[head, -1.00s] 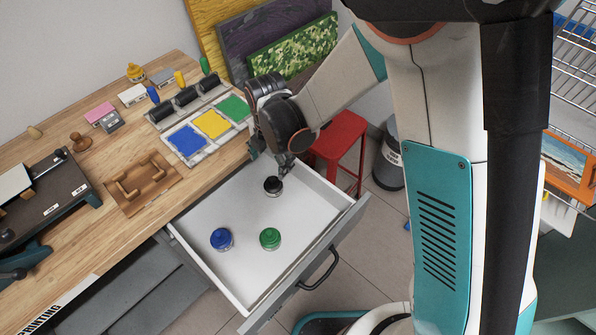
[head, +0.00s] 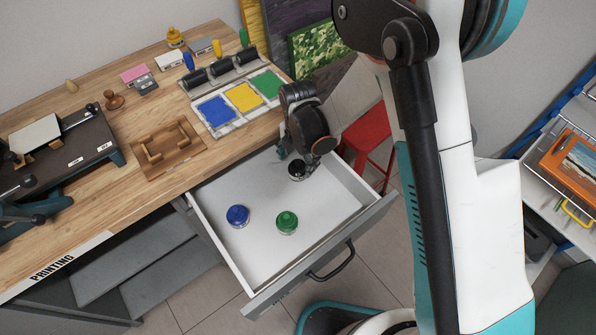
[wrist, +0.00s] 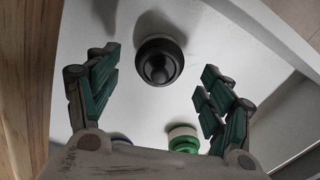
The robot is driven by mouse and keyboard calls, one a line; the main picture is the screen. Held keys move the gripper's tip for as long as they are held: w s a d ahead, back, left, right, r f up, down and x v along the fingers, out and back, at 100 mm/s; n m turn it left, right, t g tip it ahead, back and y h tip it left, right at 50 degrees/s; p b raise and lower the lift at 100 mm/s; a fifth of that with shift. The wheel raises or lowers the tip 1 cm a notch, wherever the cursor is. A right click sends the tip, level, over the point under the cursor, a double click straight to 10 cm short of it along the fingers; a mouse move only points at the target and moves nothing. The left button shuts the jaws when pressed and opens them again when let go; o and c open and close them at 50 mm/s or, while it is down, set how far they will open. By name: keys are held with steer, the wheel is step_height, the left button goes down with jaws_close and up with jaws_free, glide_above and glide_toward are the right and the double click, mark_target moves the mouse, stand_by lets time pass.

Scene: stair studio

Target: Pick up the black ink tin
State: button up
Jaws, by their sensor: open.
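The black ink tin (head: 297,169) stands in the open white drawer (head: 258,258), toward its back right. It also shows in the wrist view (wrist: 159,61), upright with a round knob on its lid. My gripper (head: 296,160) is right over the tin in the head view and partly hides it. In the wrist view my gripper (wrist: 155,92) is open. Its green-padded fingers are spread left and right, and the tin lies between and slightly beyond them, apart from both.
A blue tin (head: 238,216) and a green tin (head: 287,222) stand nearer the drawer front; the green one also shows below my fingers in the wrist view (wrist: 183,140). The workbench (head: 160,204) borders the drawer on the left. A red stool (head: 368,130) stands behind the drawer.

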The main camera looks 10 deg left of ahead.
mark_target(296, 177)
step_height(296, 177, down, 5)
steer(key=shift+r+b, duration=0.1)
steer(key=shift+b, duration=1)
steer(key=c, duration=1.4)
steer(key=shift+r, duration=0.1)
steer(key=shift+c, duration=0.2)
